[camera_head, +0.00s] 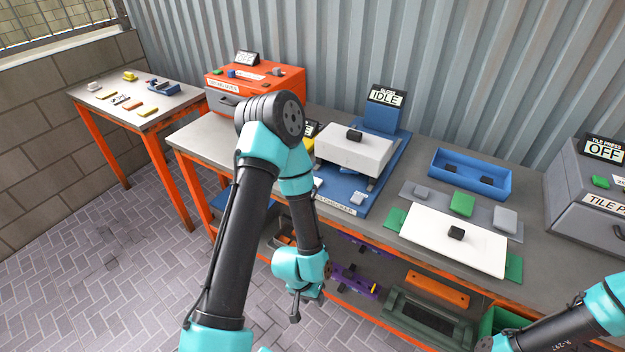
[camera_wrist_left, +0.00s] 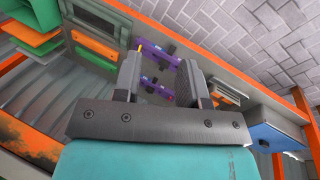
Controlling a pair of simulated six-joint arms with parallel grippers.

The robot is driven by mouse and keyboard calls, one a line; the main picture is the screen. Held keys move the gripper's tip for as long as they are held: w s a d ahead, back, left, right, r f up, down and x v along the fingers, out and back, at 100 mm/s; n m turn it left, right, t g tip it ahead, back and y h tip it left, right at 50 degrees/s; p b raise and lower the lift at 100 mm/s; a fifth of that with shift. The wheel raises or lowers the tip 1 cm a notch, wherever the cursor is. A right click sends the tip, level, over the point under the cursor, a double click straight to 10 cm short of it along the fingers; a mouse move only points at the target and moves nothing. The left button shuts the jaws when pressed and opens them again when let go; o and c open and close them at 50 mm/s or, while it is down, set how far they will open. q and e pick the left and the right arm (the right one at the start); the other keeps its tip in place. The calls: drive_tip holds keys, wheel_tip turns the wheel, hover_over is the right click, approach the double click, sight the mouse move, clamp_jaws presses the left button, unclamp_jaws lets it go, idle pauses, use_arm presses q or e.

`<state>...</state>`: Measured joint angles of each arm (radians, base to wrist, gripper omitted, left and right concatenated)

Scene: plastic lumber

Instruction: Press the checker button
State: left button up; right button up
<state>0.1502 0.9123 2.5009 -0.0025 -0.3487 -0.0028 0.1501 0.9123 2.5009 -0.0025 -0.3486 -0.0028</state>
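The checker (camera_head: 375,185) is a blue machine on the long bench, with a white block on it and a display reading IDLE (camera_head: 386,97). A pale grey button (camera_head: 357,198) sits on its blue base near the front edge. The label beside it is partly hidden by my left arm. My left gripper (camera_head: 305,296) hangs low in front of the bench, below the checker and apart from the button. In the left wrist view its two fingers (camera_wrist_left: 160,80) are spread with nothing held between them. My right gripper is out of view; only part of that arm shows at lower right.
A white panel (camera_head: 450,240) with a black knob lies right of the checker, near grey and green blocks and a blue tray (camera_head: 470,187). A grey tile press (camera_head: 585,188) stands far right. Purple parts (camera_head: 355,282) lie on the lower shelf. An orange machine (camera_head: 265,85) stands left.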

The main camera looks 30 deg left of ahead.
use_arm(q)
clamp_jaws()
idle(1.1)
